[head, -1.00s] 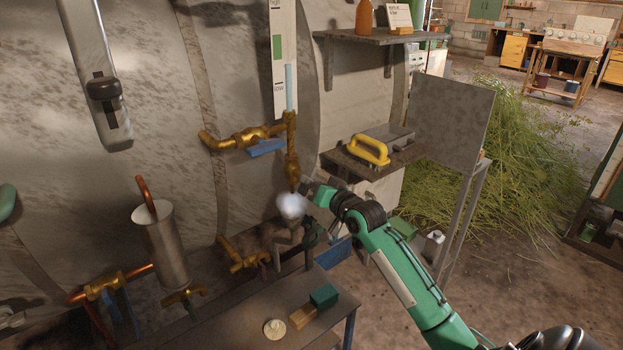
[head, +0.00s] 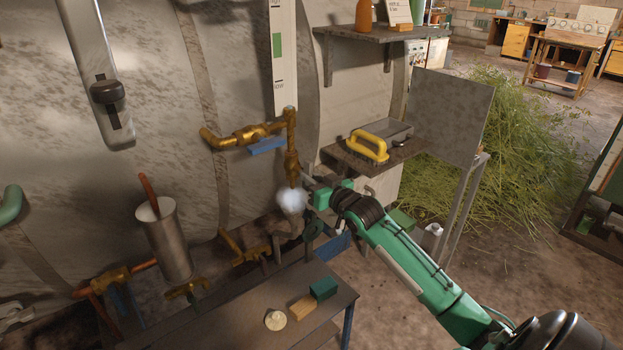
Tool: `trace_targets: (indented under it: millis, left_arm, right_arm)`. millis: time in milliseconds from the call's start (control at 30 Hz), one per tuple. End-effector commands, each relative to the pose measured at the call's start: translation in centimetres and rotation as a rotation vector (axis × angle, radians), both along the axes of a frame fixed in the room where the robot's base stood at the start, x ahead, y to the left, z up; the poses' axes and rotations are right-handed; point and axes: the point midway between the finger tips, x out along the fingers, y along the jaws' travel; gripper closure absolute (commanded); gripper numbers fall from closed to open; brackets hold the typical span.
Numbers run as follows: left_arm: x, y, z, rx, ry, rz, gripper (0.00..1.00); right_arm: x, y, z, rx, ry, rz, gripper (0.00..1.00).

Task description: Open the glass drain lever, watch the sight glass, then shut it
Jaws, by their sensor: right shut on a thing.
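The sight glass (head: 291,70) stands beside a white gauge card (head: 279,60) with a green band and a LOW mark. No blue liquid shows in the glass. Below it is the brass drain fitting (head: 292,165). A white puff (head: 291,199) shows under its outlet. My right gripper (head: 305,179) is at the right side of this fitting, shut on what seems to be the drain lever, which it mostly hides. I cannot tell the lever's angle. My left gripper is not in view.
A brass valve with a blue lever (head: 266,146) is just left. A shelf with a yellow-handled brush (head: 369,146) is right of my gripper. A low bench (head: 235,318) bears green and tan blocks. A metal cup (head: 165,240) and copper pipes stand at left.

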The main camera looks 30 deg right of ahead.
Motion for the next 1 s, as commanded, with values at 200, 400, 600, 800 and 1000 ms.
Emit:
trace_targets:
  millis: [200, 400, 600, 800, 1000]
  left_arm:
    - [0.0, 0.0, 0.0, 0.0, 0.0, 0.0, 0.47]
    - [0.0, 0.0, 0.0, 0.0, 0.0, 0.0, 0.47]
    - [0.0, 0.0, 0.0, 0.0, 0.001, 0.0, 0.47]
    - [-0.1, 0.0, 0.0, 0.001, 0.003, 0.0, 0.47]
    - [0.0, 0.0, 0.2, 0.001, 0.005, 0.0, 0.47]
  right_arm:
    - [0.0, 0.0, -0.1, 0.001, 0.002, 0.0, 1.0]
    - [0.0, 0.0, -0.1, 0.002, 0.001, 0.0, 0.66]
    - [0.0, 0.0, 0.0, 0.002, 0.001, 0.0, 0.66]
    - [-1.1, -0.1, -0.2, 0.001, 0.002, -0.001, 0.66]
    - [-3.9, -0.3, -0.2, 0.001, 0.003, 0.0, 0.66]
